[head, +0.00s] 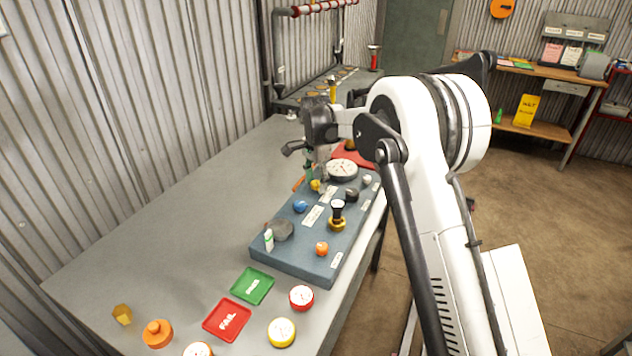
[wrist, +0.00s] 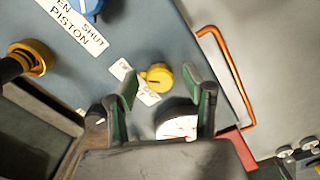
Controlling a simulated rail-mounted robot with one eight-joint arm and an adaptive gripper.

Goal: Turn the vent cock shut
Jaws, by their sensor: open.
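A small yellow knob (wrist: 155,76) with a raised handle sits on the blue-grey board beside a white label; I take it to be the vent cock. The label is partly hidden, so I cannot read it. In the head view the yellow knob (head: 315,185) shows just below my gripper (head: 320,172). In the wrist view my gripper (wrist: 163,80) is open, one finger to each side of the knob. Whether the fingers touch it I cannot tell.
A blue knob (wrist: 88,8) has a PISTON label with OPEN and SHUT marks. A brass-and-black fitting (wrist: 30,62) stands left. A white-faced gauge (wrist: 177,126) lies beneath the fingers in the picture. An orange handle (wrist: 236,75) is at right. Bare bench (head: 150,220) lies left.

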